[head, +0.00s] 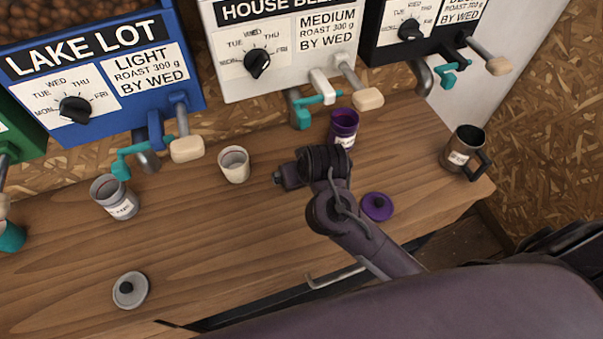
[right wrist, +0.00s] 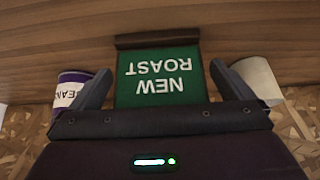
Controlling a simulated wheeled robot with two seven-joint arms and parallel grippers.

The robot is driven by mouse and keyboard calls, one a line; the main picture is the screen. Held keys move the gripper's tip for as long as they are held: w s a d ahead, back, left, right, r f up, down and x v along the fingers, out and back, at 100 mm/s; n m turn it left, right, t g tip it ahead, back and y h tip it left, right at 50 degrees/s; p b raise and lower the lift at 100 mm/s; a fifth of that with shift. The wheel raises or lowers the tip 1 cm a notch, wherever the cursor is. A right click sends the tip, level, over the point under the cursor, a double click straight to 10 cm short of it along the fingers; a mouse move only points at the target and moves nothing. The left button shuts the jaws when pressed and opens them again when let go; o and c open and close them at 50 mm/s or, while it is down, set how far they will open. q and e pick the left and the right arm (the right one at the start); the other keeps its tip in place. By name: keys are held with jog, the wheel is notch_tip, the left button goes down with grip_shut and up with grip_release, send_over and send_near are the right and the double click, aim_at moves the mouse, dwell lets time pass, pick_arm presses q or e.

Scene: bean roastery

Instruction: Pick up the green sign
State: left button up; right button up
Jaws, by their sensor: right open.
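The green sign (right wrist: 160,78) reads NEW ROAST in white, upside down in the right wrist view, with a dark strip along its far edge. My right gripper (right wrist: 160,68) is open, with one finger on each side of the sign and a gap visible at least on the left. In the head view my right gripper (head: 296,175) is over the middle of the wooden counter, and the green face is hidden there. My left gripper is out of view.
Bean dispensers with cranks line the back, one blue (head: 104,65). On the counter (head: 215,235) stand a purple canister (head: 343,127), white cup (head: 235,165), grey canister (head: 117,198) and brown mug (head: 462,150). Purple (head: 377,207) and grey (head: 130,290) lids lie nearer the front.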

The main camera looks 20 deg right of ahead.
jog(key=shift+x, duration=0.85)
jog(key=shift+w+f, duration=0.25)
jog(key=shift+f, duration=0.05)
jog(key=c, duration=0.8)
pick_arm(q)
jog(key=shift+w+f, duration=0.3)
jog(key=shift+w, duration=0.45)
pick_arm(e)
jog(key=shift+c, duration=0.5)
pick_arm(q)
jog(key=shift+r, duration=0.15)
